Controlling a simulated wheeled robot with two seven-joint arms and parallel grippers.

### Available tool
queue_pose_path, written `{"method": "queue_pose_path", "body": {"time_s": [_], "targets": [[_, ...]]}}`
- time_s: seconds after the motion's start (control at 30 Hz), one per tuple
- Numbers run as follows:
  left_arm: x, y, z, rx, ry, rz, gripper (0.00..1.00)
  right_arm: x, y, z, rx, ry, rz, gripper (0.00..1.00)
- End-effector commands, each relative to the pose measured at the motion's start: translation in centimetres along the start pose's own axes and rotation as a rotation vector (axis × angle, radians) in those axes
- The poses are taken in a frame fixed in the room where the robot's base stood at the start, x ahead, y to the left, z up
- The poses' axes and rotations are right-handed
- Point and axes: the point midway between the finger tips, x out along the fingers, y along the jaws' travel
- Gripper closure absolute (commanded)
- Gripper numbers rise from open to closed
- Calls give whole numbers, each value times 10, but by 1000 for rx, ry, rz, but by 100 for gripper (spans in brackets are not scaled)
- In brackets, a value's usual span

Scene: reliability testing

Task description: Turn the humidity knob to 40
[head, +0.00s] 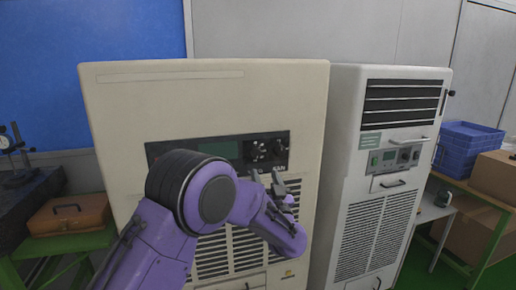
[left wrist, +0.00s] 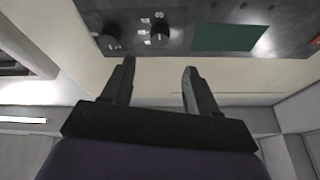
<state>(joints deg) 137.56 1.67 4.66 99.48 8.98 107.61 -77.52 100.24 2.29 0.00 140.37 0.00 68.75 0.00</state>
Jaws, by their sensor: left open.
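A beige cabinet (head: 120,110) faces me with a dark control panel (head: 160,148) on its front. The panel has a green display and two black knobs, one nearer the display (head: 256,151) and one at the panel's right end (head: 279,149). In the left wrist view, the panel appears upside down, with the knob nearer the display (left wrist: 160,34) and the other knob (left wrist: 110,43). The labels are too small to read, so I cannot tell which is the humidity knob. My left gripper (head: 266,172) is open and empty just below the knobs; its fingers (left wrist: 159,63) appear apart from them.
A second, white cabinet (head: 350,130) stands to the right. A blue crate (head: 468,143) and cardboard boxes (head: 495,177) are on a rack at far right. An orange case (head: 68,214) sits on a green table at left. My left arm covers part of the panel and vents.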

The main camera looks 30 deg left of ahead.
Motion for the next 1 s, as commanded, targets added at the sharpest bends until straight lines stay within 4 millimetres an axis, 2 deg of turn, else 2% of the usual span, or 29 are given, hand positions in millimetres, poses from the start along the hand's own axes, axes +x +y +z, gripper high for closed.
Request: {"method": "queue_pose_path", "body": {"time_s": [0.1, 0.33, 0.5, 0.73, 0.77, 0.9, 1.0], "targets": [[30, -3, -4, 0, -4, -4, 41, -18, 2, -8, 0, 0, 0, 100], [75, -2, -2, 0, -3, -1, 41, -39, 4, -16, 0, 0, 0, 100], [88, -1, 2, 1, -3, 1, 41, -43, 4, -18, 0, 0, 0, 100], [88, 0, 3, 2, -2, 2, 41, -42, 4, -17, 0, 0, 0, 100], [88, -1, 3, 1, -2, 2, 48, -42, 4, -17, 0, 0, 0, 100], [88, 0, 3, 1, -2, 2, 93, -42, 4, -17, 0, 0, 0, 100], [90, -2, 4, 1, -2, 2, 96, -42, 4, -17, 0, 0, 0, 100]]}}
